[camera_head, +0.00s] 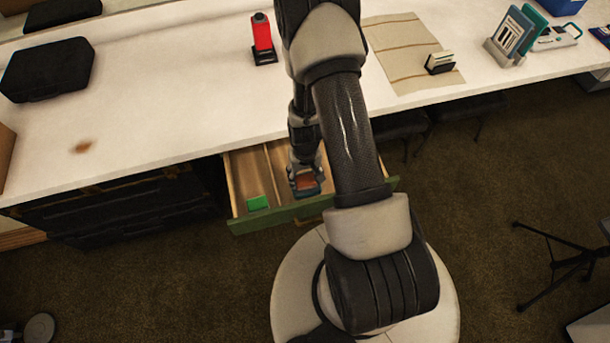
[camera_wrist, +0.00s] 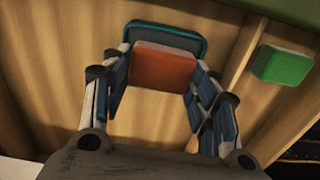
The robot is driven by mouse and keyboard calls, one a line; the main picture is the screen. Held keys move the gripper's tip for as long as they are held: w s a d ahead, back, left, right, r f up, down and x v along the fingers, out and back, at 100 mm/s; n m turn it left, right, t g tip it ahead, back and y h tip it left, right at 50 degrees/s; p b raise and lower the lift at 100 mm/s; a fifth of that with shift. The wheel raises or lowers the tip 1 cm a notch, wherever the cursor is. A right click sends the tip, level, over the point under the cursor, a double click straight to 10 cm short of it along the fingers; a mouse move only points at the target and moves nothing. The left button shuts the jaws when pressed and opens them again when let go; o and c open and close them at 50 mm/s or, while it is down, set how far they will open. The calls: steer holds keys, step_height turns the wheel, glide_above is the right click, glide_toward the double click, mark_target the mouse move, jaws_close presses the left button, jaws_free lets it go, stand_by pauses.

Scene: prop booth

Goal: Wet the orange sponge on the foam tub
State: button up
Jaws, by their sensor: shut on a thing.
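The orange sponge (camera_wrist: 163,68) is between the two fingers of my gripper (camera_wrist: 162,82) in the wrist view, and the gripper is shut on it. A teal piece (camera_wrist: 178,31) shows just behind the sponge's far edge; I cannot tell if it is part of it. In the head view the sponge (camera_head: 306,182) and my gripper (camera_head: 305,190) are in the open drawer (camera_head: 290,214), right of a divider. The small black holder with a white block (camera_head: 439,62) on the counter may be the foam tub, but I cannot tell.
A green block (camera_head: 257,203) lies in the drawer's left compartment. The counter (camera_head: 180,90) above holds a red bottle on a black base (camera_head: 263,40), a black case (camera_head: 47,70), a beige cloth (camera_head: 400,50) and a card stand (camera_head: 511,38). A brown stain (camera_head: 82,146) marks the left counter.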

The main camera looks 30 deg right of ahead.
mark_target(305, 178)
steer(key=shift+r+p, duration=2.45)
steer(key=shift+r, duration=1.05)
